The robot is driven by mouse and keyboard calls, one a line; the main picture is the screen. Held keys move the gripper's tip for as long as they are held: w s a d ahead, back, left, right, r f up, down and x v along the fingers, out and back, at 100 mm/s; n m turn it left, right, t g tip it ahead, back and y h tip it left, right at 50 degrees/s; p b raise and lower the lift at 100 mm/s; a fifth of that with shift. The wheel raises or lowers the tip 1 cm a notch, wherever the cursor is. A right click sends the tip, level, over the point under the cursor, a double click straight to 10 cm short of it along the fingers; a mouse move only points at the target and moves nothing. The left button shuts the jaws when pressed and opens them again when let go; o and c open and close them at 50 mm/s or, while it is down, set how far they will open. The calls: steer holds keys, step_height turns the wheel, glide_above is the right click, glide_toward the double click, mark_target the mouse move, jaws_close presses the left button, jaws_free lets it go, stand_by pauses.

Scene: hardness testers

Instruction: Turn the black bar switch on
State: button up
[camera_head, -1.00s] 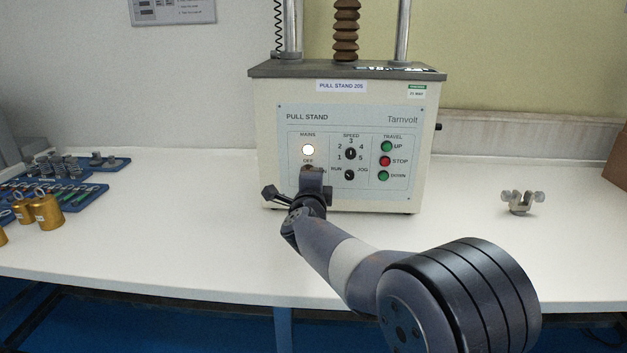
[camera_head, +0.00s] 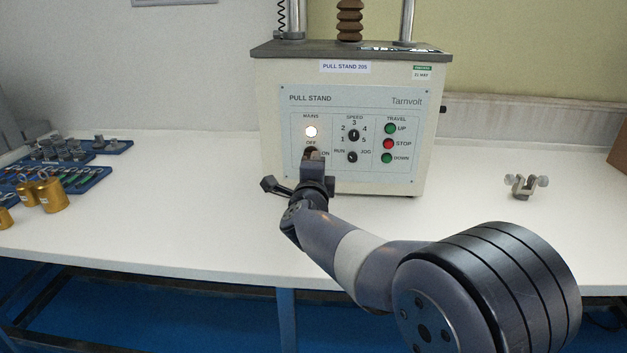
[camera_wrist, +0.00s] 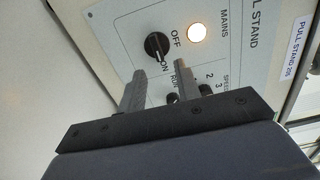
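The black bar switch (camera_wrist: 157,46) is a round black knob with a raised bar, between the OFF and ON labels on the panel. In the wrist view its bar runs roughly up and down the picture, with its lower end near the ON label. My gripper (camera_head: 313,153) is in front of the switch. Its two fingers (camera_wrist: 161,68) are apart and empty, with the knob just beyond the tips.
The pull stand (camera_head: 350,75) also has a speed dial (camera_head: 352,135), a run/jog knob (camera_head: 352,157) and travel buttons (camera_head: 389,144). Brass weights (camera_head: 52,194) and blue trays (camera_head: 85,180) lie left. A metal clamp (camera_head: 523,185) stands right. The table front is clear.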

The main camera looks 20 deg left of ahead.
steer(key=v, duration=0.7)
steer(key=shift+s, duration=0.1)
steer(key=x, duration=1)
steer(key=shift+w, duration=0.4)
steer(key=shift+s, duration=0.15)
